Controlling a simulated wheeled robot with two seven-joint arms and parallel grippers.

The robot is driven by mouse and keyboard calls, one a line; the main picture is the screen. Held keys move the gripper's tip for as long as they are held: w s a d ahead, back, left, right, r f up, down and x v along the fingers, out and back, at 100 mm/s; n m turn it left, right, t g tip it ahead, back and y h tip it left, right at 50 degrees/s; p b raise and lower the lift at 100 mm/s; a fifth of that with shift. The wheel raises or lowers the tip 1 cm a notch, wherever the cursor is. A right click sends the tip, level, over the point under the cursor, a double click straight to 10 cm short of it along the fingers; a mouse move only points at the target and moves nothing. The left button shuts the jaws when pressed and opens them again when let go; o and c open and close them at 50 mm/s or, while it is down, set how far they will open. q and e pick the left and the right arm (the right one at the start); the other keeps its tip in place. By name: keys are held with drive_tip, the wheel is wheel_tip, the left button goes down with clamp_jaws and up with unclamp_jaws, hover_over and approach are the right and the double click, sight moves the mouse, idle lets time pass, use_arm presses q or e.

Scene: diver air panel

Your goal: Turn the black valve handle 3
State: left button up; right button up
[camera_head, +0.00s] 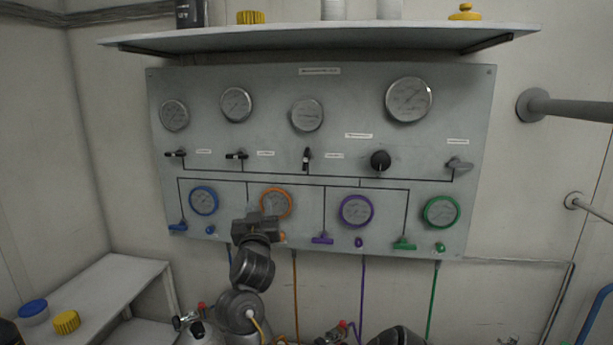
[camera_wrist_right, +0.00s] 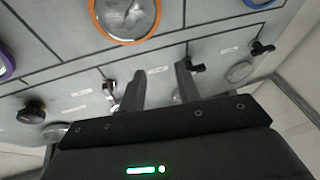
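The black valve handle 3 (camera_head: 307,158) is third from the left in the upper valve row of the grey panel and points up and down. In the right wrist view it appears (camera_wrist_right: 108,88) left of the left finger. Black handles 1 (camera_head: 175,153) and 2 (camera_head: 237,155) lie level. My right gripper (camera_head: 256,220) is in front of the panel, below the valve row and by the orange gauge. In the wrist view (camera_wrist_right: 158,88) its fingers are apart with nothing between them. It appears clear of handle 3. My left gripper is not in view.
A round black knob (camera_head: 380,160) and a grey handle (camera_head: 458,163) are to the right of handle 3. Coloured gauges and handles line the panel's lower part. A shelf (camera_head: 330,38) juts out above. A side table (camera_head: 100,285) stands at left.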

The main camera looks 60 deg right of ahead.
sight(306, 159)
drive_tip(key=s+d+r+m+g+h, duration=0.3)
drive_tip(key=s+r+m+g, duration=0.4)
drive_tip(key=s, duration=0.3)
drive_tip(key=shift+n+t, duration=0.3)
drive_tip(key=shift+t, duration=0.3)
drive_tip(key=p+x, duration=0.1)
drive_tip(key=x, duration=0.2)
drive_tip(key=p+x, duration=0.1)
drive_tip(key=x, duration=0.3)
drive_tip(key=r+x, duration=0.1)
drive_tip(key=x, duration=0.2)
drive_tip(key=shift+d+r+p, duration=0.1)
drive_tip(key=shift+d+p, duration=0.1)
drive_tip(key=shift+p, duration=0.2)
drive_tip(key=shift+w, duration=0.1)
clamp_jaws()
